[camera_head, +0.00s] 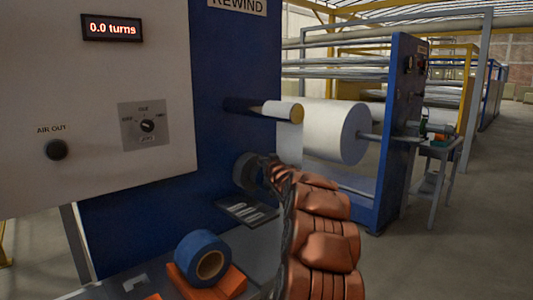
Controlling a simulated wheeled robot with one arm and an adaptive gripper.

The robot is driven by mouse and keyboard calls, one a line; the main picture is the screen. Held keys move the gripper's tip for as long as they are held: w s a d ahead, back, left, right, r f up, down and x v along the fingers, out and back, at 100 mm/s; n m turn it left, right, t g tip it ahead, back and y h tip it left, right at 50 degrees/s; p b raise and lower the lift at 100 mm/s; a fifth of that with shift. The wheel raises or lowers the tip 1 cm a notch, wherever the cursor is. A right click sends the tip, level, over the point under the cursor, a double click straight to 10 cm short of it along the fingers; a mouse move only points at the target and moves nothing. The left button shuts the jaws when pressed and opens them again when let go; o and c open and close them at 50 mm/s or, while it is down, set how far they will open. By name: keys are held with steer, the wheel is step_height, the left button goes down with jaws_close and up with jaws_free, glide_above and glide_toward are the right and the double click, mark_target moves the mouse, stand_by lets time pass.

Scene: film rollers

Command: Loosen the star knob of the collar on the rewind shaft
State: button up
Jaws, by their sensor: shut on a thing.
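A dark grey round part (245,172), which looks like the collar on the rewind shaft, stands out from the blue panel below the REWIND sign. My gripper (272,168) is at its right side, at the end of my copper-coloured arm. The gripper is small and dark here and looks shut at the collar's edge, on what I take to be the star knob. The knob itself is hidden by the gripper and arm. The shaft's far end is also hidden behind my arm.
A display (112,28) reads 0.0 turns. A roller (280,111) juts out above my gripper. A large white film roll (335,132) hangs behind. A blue tape roll (203,256) sits on an orange holder (228,286) below left. The aisle floor at right is clear.

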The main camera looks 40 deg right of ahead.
stand_by(0.6)
steer(key=o, duration=1.2)
steer(key=shift+a, duration=0.15)
steer(key=shift+c, duration=0.2)
steer(key=shift+s+a+r, duration=0.1)
steer(key=shift+s+a, duration=0.1)
steer(key=shift+s, duration=0.3)
steer(key=v, duration=1)
steer(key=shift+s+a, duration=0.2)
steer(key=shift+s, duration=0.15)
